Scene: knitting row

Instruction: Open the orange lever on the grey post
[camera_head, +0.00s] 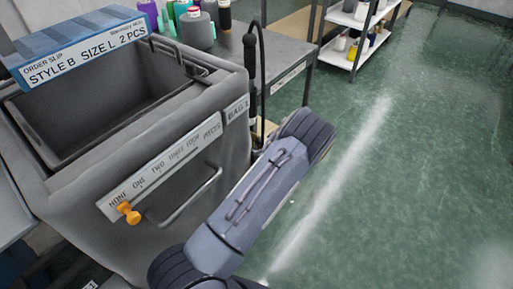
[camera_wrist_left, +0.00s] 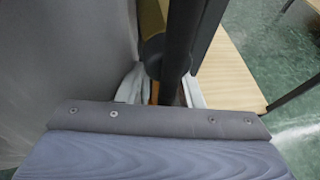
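A dark upright post (camera_head: 250,75) stands at the right corner of the grey bin, with a black hose curving over its top. My left arm comes up from the bottom and its wrist is beside the foot of this post; the gripper is mostly hidden there. In the left wrist view the dark post (camera_wrist_left: 180,45) runs down in front of my left gripper (camera_wrist_left: 165,92). Pale finger parts show on either side of it, apart. A small orange piece (camera_wrist_left: 154,92) shows between them, possibly the lever; its position and any contact are hidden. My right gripper is not in view.
The grey bin (camera_head: 215,120) fills the left, with a rail handle and a label strip carrying an orange knob (camera_head: 129,213). A grey table (camera_head: 232,45) with spools and a white shelf (camera_head: 350,20) stand behind. Green floor (camera_head: 410,180) is clear at right.

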